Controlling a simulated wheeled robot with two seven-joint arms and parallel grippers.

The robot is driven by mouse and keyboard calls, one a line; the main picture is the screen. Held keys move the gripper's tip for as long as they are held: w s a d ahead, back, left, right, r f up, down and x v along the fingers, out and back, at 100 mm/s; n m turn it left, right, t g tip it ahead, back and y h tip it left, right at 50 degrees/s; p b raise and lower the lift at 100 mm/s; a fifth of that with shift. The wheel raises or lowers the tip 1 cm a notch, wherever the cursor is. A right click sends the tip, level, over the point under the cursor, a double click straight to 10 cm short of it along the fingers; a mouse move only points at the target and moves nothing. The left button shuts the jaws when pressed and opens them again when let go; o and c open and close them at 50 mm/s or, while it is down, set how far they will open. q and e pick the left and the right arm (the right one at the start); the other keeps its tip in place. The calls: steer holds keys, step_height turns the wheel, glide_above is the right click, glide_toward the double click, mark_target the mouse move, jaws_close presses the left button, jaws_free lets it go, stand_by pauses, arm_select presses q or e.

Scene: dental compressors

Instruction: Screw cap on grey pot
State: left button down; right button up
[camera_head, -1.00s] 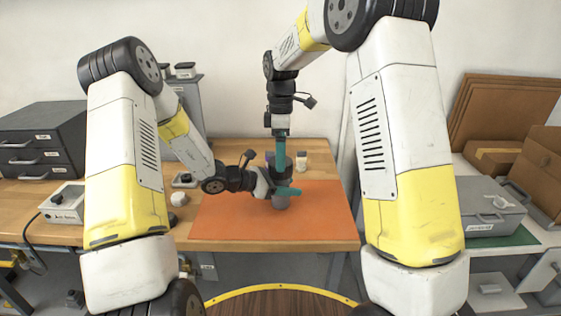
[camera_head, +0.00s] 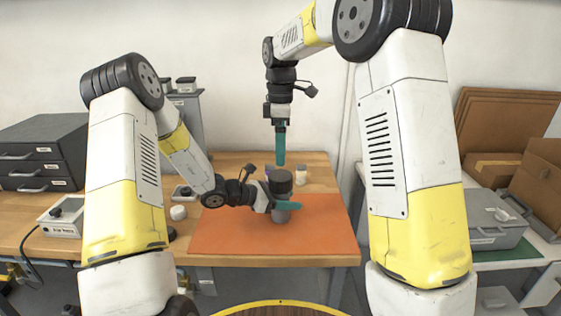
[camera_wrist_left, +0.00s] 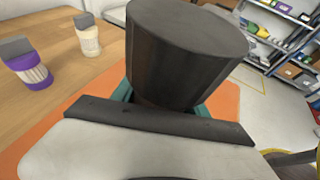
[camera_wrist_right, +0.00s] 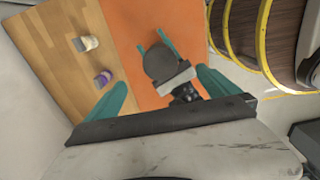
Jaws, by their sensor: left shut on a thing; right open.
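The grey pot (camera_head: 281,214) stands upright on the orange mat (camera_head: 230,230). A dark cap (camera_head: 280,182) sits on top of it; it fills much of the left wrist view (camera_wrist_left: 185,50). I cannot tell how tight the cap is. My left gripper (camera_head: 287,205) is shut around the pot below the cap, coming from the left; its teal fingers hide part of the pot. My right gripper (camera_head: 281,158) points down, open and empty, above the cap and apart from it. The right wrist view shows the round cap top (camera_wrist_right: 160,62) beyond its spread fingers.
A white-bodied jar (camera_wrist_left: 89,38) and a purple jar (camera_wrist_left: 30,68), both with grey lids, stand on the wooden table behind the mat. A small white round thing (camera_head: 178,212) lies left of the mat. A grey case (camera_head: 495,232) is at the right. The mat's front is clear.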

step_height(320, 180, up, 6)
steer(key=shift+f, duration=0.2)
arm_select(q)
steer(key=c, duration=0.5)
jaws_free()
steer(key=shift+v, duration=3.9)
